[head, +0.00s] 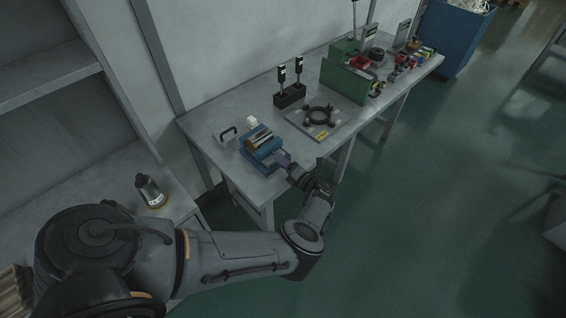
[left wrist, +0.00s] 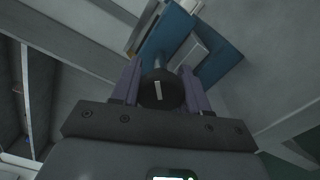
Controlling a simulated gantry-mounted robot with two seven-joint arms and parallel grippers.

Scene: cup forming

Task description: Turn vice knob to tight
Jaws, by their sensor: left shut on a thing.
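The blue vice (head: 262,147) stands near the front left corner of the grey workbench. It also shows in the left wrist view (left wrist: 172,38), above the fingers. Its round dark knob (left wrist: 161,91), with a light line mark on its face, sits between the two purple fingers of my left gripper (left wrist: 160,84). In the head view my left gripper (head: 283,160) reaches the front of the vice, and the knob is hidden there. The left gripper is shut on the knob. My right gripper is in neither view.
A small handle (head: 228,134) lies left of the vice. A black block with two uprights (head: 290,95) and a plate with a black ring (head: 318,118) stand farther back. A dark bottle (head: 150,190) stands on the near left table. Open floor lies to the right.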

